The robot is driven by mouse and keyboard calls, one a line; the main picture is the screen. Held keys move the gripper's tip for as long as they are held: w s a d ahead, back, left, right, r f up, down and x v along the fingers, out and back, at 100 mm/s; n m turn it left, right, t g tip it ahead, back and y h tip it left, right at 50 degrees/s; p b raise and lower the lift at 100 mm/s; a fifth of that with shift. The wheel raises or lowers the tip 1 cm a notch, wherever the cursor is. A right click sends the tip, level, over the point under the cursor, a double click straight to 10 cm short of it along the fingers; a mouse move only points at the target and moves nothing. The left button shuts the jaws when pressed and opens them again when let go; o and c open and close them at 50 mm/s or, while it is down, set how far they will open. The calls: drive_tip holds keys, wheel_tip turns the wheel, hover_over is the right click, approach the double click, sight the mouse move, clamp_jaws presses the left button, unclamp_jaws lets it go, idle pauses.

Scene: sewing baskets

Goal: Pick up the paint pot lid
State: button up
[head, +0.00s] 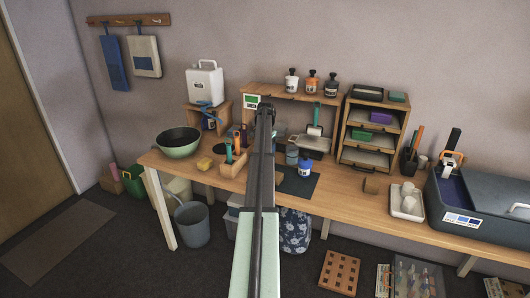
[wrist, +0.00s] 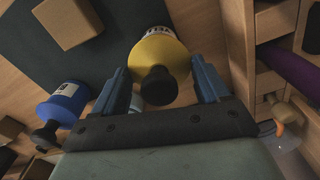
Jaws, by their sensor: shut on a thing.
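In the wrist view a round yellow paint pot (wrist: 160,52) with a black knob-like top and a white label sits between the two blue fingers of my gripper (wrist: 162,82). I cannot make out a separate lid apart from the black top (wrist: 157,84). In the head view my arm runs up the middle and hides the pot and my fingertips. A blue paint pot (wrist: 67,103) with a black top is apart, left of my gripper; it also shows in the head view (head: 305,167) on the dark mat.
The dark mat (head: 299,186) lies on the wooden bench (head: 335,203). A wooden block (wrist: 75,22) is near the pot in the wrist view. A wooden shelf unit (head: 371,138) stands right, a green bowl (head: 179,147) and tool holder (head: 232,170) left. Some bench right of the mat is clear.

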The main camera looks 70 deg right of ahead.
wheel_tip(320, 180, up, 8)
drive_tip(key=shift+r, duration=0.2)
drive_tip(key=shift+s+r, duration=0.15)
drive_tip(key=shift+r, duration=0.2)
hover_over(301, 187)
wheel_tip(301, 187, down, 5)
drive_tip(key=shift+d+f, duration=0.1)
drive_tip(key=shift+f, duration=5)
drive_tip(key=shift+f, duration=0.15)
drive_tip(key=o, duration=1)
